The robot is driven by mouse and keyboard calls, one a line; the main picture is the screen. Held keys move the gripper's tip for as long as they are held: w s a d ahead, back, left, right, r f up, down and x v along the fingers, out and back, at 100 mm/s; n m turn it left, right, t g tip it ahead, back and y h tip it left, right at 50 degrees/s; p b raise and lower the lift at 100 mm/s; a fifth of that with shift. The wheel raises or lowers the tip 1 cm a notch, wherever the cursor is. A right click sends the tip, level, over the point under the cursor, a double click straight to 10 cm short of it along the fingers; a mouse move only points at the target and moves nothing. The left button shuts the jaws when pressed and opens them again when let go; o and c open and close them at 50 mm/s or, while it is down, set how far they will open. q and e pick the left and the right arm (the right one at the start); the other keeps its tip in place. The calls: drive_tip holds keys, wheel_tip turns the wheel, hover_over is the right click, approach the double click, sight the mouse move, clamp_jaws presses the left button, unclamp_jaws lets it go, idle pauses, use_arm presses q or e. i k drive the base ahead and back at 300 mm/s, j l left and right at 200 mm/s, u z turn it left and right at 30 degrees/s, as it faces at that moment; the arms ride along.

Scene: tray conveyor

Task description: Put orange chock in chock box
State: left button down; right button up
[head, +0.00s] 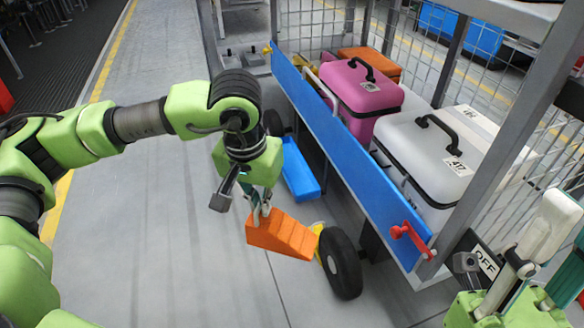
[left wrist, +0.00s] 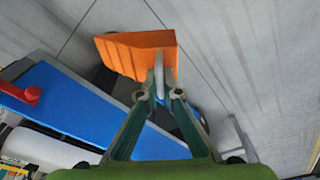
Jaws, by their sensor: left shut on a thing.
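The orange chock (head: 282,234) is a ridged wedge held just above or at the floor beside the cart's black wheel (head: 340,262). My left gripper (head: 262,212) is shut on its upper end. The left wrist view shows the chock (left wrist: 130,55) between the fingertips (left wrist: 158,80), its wheel-side end partly in front of the wheel. A blue open box (head: 299,172), likely the chock box, sits low beside the cart, behind the chock. My right gripper (head: 537,240) is at the lower right, near the cart's corner; its opening is unclear.
The cart's blue side panel (head: 350,150) has a red lever (head: 408,238) at its near end. A pink case (head: 362,95) and a white case (head: 440,150) stand in the mesh-sided cart. A yellow part (head: 319,235) shows beside the wheel. Grey floor is clear to the left.

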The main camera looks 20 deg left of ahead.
sight(301, 182)
drive_tip(key=i+j, duration=0.2)
drive_tip(key=j, duration=0.2)
drive_tip(key=i+j, duration=0.2)
drive_tip(key=j, duration=0.2)
drive_tip(key=i+j, duration=0.2)
drive_tip(key=j, duration=0.2)
drive_tip(key=i+j, duration=0.2)
drive_tip(key=j, duration=0.2)
drive_tip(key=i+j, duration=0.15)
drive_tip(key=j, duration=0.2)
drive_tip(key=i+j+z, duration=0.15)
drive_tip(key=j, duration=0.2)
drive_tip(key=i+j, duration=0.15)
drive_tip(key=j, duration=0.2)
drive_tip(key=i+j+z, duration=0.1)
drive_tip(key=j, duration=0.25)
drive_tip(key=i+j+z, duration=0.1)
drive_tip(key=j, duration=0.25)
drive_tip(key=i, duration=0.1)
